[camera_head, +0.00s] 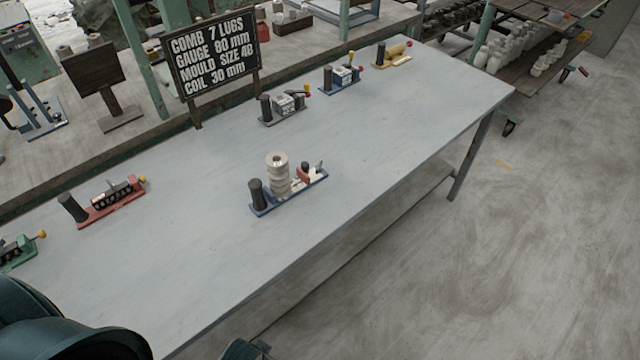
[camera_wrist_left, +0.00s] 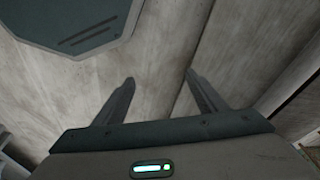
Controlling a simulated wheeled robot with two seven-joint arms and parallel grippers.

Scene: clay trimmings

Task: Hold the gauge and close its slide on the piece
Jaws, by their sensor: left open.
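A gauge-like tool with a blue base (camera_head: 292,196) lies near the middle of the grey table. A black upright handle (camera_head: 257,195) stands at its left end. A pale ribbed, stacked piece (camera_head: 278,174) stands upright at the base, and whether it touches the jaws is too small to tell. Small red and grey parts (camera_head: 304,173), possibly the slide, sit toward its right end. In the left wrist view my left gripper (camera_wrist_left: 160,80) is open and empty, with bare floor beyond its fingers, away from the tool. My right gripper is not in view.
Other handled tools lie on the table (camera_head: 400,120): a red one (camera_head: 110,212), a green one (camera_head: 18,256), a grey one (camera_head: 283,107), a blue one (camera_head: 341,80) and a yellow one (camera_head: 394,58). A black sign (camera_head: 213,54) stands at the back edge. The table front is clear.

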